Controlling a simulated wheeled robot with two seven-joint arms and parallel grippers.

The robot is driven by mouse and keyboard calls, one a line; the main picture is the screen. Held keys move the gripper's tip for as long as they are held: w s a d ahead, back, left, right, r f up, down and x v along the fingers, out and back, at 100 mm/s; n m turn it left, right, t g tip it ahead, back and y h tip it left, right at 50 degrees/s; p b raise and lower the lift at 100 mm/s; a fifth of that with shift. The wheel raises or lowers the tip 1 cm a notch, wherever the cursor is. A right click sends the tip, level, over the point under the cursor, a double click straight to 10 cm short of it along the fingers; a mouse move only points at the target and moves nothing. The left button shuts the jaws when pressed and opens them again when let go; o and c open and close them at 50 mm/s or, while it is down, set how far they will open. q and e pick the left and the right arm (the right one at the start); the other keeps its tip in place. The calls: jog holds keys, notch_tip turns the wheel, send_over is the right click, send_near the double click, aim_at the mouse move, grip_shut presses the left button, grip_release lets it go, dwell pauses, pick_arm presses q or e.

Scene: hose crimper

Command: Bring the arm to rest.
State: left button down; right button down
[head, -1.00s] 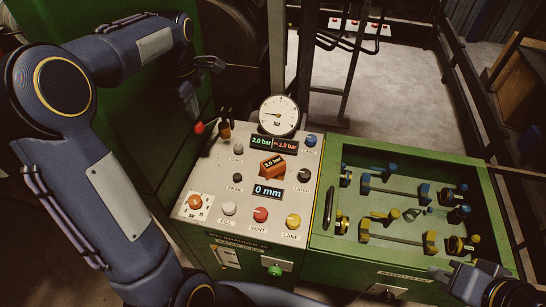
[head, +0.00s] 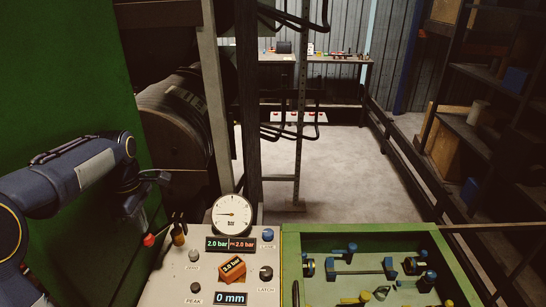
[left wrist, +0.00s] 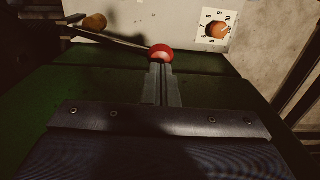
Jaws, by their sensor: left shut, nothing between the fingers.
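My left arm comes in from the left in the head view and bends down at the wrist. My left gripper (head: 144,225) is dark there and hard to make out, just above the red lever knob (head: 149,240). In the left wrist view, my left gripper (left wrist: 160,68) has its two grey fingers together, with nothing between them. The red knob (left wrist: 161,54) shows right at the fingertips; I cannot tell whether they touch. The control panel (head: 180,285) carries a round gauge (head: 233,213) and a display reading 2.0 bar (head: 217,244). My right gripper is not in view.
A green tray (head: 290,245) with blue and yellow fittings stands right of the panel. A tall green housing (head: 60,80) is at the left. Dark posts (head: 246,110) rise behind the panel. The grey floor (head: 345,170) beyond is clear, with shelves (head: 480,140) at the right.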

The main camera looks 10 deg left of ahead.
pick_arm(q)
jog(key=s+d+f+m+t+h+b, duration=0.2)
jog(key=s+d+m, duration=0.6)
jog(key=s, duration=0.3)
jog(key=s+d+f+m+t+h+b, duration=0.1)
jog(key=s+d+f+m+t+b, duration=0.1)
jog(key=s+d+m, duration=0.7)
jog(key=shift+s+d+f+m+t+h, duration=0.2)
jog(key=shift+s+f+m+t+h, duration=0.15)
jog(key=shift+s+f+t, duration=0.5)
